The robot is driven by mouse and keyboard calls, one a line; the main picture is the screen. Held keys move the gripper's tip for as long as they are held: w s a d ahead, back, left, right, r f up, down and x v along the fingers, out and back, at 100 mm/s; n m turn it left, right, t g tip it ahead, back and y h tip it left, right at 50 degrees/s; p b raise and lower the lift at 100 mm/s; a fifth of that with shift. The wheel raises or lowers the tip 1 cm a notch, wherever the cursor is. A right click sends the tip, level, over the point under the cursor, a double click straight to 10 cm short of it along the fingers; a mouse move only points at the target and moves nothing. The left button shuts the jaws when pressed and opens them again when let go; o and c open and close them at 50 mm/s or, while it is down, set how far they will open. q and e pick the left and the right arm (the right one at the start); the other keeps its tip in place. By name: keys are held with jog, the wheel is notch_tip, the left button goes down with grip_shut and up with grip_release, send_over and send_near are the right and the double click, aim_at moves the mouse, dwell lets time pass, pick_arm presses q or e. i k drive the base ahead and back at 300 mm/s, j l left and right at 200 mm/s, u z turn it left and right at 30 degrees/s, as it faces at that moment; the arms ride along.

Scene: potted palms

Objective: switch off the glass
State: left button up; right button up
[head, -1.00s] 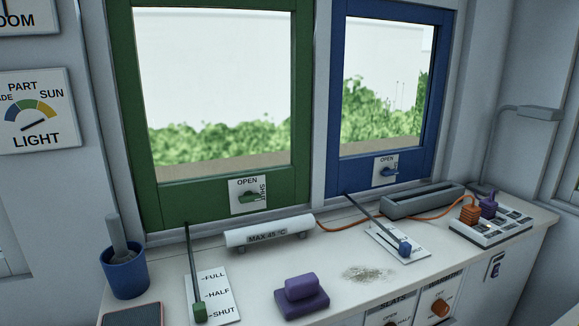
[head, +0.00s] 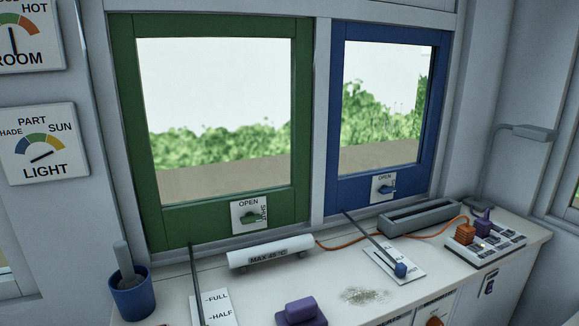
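Two window panes show clear glass: one in a green frame (head: 160,210) on the left, one in a blue frame (head: 336,190) on the right. Greenery and a pale wall are visible through both. The green frame has a knob (head: 250,217) on a plate marked OPEN and SHUT, and the blue frame has a blue knob (head: 385,188) on a similar plate. A socket block (head: 490,250) on the right of the counter holds an orange plug (head: 464,234) and a purple plug (head: 483,223). No switch labelled glass is readable. Neither gripper is in view.
A white tube (head: 270,252) marked MAX 45 °C, a blue-knobbed lever (head: 400,269), a purple block (head: 300,312) and a patch of crumbs (head: 364,296) are on the counter. A blue pot (head: 131,297) stands at left. A LIGHT dial (head: 38,144) hangs on the wall.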

aim_at(476, 247)
jog(key=k, duration=0.65)
jog(key=z, duration=2)
jog(key=i+j, duration=0.25)
jog(key=j, duration=0.15)
jog(key=i+j, duration=0.55)
jog(key=j, duration=0.2)
